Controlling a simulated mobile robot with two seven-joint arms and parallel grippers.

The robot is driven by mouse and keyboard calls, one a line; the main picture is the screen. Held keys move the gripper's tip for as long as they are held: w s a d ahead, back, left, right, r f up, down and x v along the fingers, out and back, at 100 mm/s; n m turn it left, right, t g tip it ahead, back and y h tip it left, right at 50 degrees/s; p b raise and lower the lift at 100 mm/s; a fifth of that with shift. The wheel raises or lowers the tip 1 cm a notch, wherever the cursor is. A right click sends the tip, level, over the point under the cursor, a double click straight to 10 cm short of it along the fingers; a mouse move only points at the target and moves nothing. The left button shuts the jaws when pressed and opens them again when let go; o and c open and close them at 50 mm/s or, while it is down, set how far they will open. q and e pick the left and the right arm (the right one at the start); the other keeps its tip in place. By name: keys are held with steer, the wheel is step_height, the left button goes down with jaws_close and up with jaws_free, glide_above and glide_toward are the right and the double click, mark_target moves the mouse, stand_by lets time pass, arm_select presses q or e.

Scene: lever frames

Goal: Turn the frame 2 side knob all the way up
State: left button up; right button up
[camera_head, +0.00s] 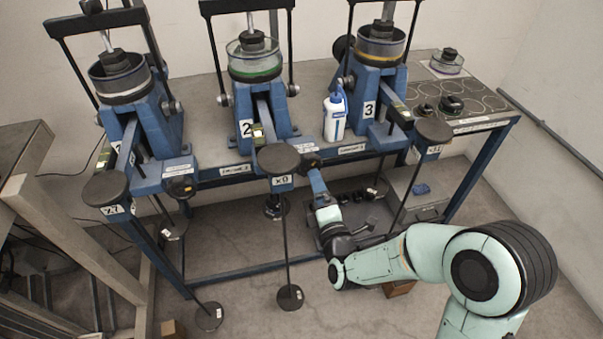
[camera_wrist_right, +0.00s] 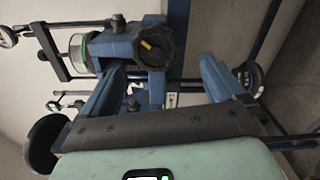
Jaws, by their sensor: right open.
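Frame 2 (camera_head: 270,112) is the middle blue lever frame, with a green-ringed cup on top. Its side knob (camera_head: 310,161) is dark and sits at the lower right of the frame, by the long lever's round end. In the right wrist view the knob (camera_wrist_right: 149,44) is a black lobed wheel with a yellow mark pointing up and to the left. My right gripper (camera_head: 317,179) reaches up from below, just short of the knob. In the right wrist view its blue fingers (camera_wrist_right: 161,66) are spread, with the knob ahead between and beyond the tips. My left gripper is out of view.
Frame 1 (camera_head: 150,115) stands to the left and frame 3 (camera_head: 378,95) to the right on the grey bench. A white-and-blue bottle (camera_head: 335,118) stands between frames 2 and 3. Frame 2's lever disc (camera_head: 279,158) and hanging rod are close left of my gripper.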

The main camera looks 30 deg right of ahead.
mark_target(309, 168)
steer(key=n, duration=0.2)
steer(key=s, duration=0.1)
steer(key=shift+a+r+n+b, duration=0.25)
steer(key=shift+n+b, duration=0.15)
steer(key=x, duration=1)
steer(key=shift+a, duration=0.1)
steer(key=shift+c, duration=0.4)
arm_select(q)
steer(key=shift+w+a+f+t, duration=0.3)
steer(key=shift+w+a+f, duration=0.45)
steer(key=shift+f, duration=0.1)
arm_select(e)
steer(key=c, duration=1.3)
